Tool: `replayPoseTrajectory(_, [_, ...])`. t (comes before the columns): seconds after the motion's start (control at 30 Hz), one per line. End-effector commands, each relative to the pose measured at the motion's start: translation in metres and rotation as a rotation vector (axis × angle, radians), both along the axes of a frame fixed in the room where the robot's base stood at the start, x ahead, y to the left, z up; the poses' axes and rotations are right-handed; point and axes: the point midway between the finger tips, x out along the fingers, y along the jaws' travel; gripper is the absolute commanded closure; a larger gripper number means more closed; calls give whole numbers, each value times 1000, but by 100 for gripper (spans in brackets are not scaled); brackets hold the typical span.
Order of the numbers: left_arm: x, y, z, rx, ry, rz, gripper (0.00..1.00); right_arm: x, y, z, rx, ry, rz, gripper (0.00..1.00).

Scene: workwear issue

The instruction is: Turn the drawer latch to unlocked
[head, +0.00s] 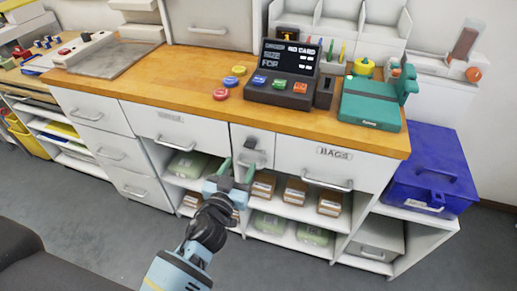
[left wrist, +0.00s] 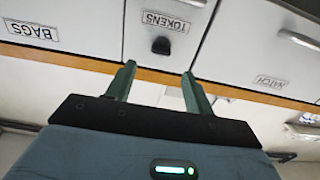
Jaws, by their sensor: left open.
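The narrow tokens drawer (head: 239,132) is in the counter front, between two wider drawers. A small dark latch knob (head: 251,143) is on its face. In the left wrist view, which is upside down, the drawer front (left wrist: 145,72) carries a TOKENS label and the dark knob (left wrist: 161,46). I cannot tell which setting the knob is at. My left gripper (head: 238,169) is open and empty, just below the knob in the head view. Its green fingers (left wrist: 158,70) point toward the drawer, apart from the knob. My right gripper is not in view.
The BAGS drawer (head: 308,163) is to the right, with a protruding handle (head: 328,184). Open shelves with brown boxes (head: 296,191) and green packs are below. A card terminal (head: 283,80) and a teal device (head: 371,103) stand on the wooden counter (head: 185,103). A blue box (head: 432,168) is at right.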

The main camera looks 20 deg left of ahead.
Motion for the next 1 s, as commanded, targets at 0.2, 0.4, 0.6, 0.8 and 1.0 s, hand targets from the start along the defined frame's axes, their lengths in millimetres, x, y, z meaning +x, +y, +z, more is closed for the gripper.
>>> replayPoseTrajectory(0.2, [2,0,1,-1,-4,0,47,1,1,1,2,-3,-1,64])
replayPoseTrajectory(0.4, [19,-1,2,0,-4,0,47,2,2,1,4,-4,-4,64])
replayPoseTrajectory(0.6, [48,-2,1,0,-4,0,47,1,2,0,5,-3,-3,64])
replayPoseTrajectory(0.8, [70,-3,0,0,-2,0,47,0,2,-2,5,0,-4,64])
replayPoseTrajectory(1.0, [79,-3,1,-1,-2,0,47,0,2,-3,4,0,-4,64])
